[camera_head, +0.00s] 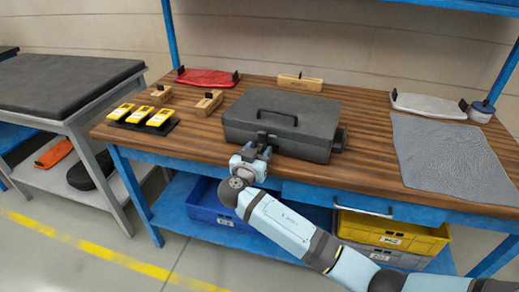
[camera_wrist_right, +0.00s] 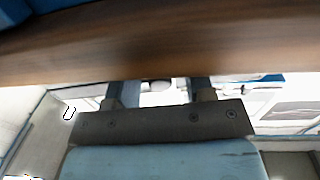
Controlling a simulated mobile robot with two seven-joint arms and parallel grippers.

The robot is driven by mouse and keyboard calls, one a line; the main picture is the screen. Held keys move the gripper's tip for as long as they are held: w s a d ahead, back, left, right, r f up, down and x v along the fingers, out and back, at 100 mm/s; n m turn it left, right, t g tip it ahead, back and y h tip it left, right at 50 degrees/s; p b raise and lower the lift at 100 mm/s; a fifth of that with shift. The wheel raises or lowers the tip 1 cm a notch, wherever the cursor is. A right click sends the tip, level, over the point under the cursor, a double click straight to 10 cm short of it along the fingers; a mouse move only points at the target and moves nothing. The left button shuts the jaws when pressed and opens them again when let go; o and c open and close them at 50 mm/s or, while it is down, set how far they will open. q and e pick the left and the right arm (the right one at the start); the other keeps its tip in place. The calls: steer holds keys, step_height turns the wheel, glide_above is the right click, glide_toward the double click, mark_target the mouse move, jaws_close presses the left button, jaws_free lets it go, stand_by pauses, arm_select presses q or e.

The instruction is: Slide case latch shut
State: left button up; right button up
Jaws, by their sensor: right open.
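The dark grey case (camera_head: 305,117) lies closed on the wooden workbench, its black handle (camera_head: 278,117) on top. My right gripper (camera_head: 262,142) is open at the case's front left, close to its front face. I cannot tell whether it touches the case. The latch cannot be made out; the gripper covers part of the front face. In the right wrist view the two fingers (camera_wrist_right: 157,90) stand apart below a brown wooden band, with no case clearly visible between them. My left gripper is not in view.
Several yellow devices (camera_head: 140,115) lie on a black mat at the left. A grey cloth mat (camera_head: 450,160) covers the bench's right side. Wooden blocks (camera_head: 300,83) and a red item (camera_head: 207,78) are behind. Blue and yellow bins (camera_head: 390,232) sit below.

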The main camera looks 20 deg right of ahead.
mark_target(274, 147)
steer(key=shift+c, duration=0.3)
jaws_close()
steer(key=shift+s+d, duration=1.1)
steer(key=shift+d, duration=0.25)
steer(key=shift+o, duration=0.3)
jaws_free()
